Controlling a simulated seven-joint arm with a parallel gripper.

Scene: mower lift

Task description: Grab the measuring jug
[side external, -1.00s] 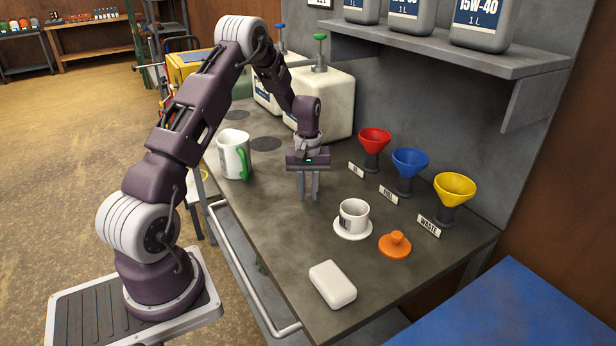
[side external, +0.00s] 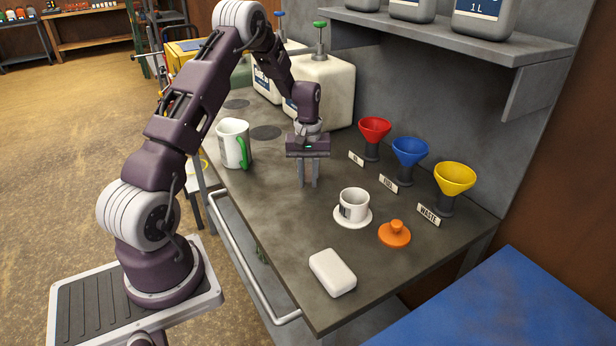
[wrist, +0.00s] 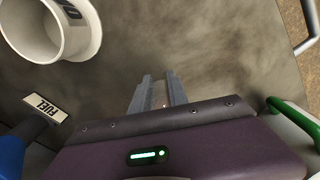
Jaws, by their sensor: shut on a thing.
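The measuring jug (side external: 230,146), white with a green handle, stands upright on the grey bench left of my gripper in the side view. Its green handle (wrist: 290,113) shows at the right edge of the wrist view. My gripper (side external: 308,184) points down over the bench, apart from the jug, between it and a white cup. In the wrist view the two fingers (wrist: 157,92) run parallel with a narrow gap. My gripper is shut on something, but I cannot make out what. The jug is not between the fingers.
The white cup (side external: 354,202) sits on a saucer, also upper left in the wrist view (wrist: 35,28). An orange lid-like piece (side external: 395,234) and white block (side external: 332,272) lie in front. Red (side external: 375,129), blue (side external: 410,150) and yellow (side external: 455,178) funnels stand right. Large containers (side external: 325,90) stand behind.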

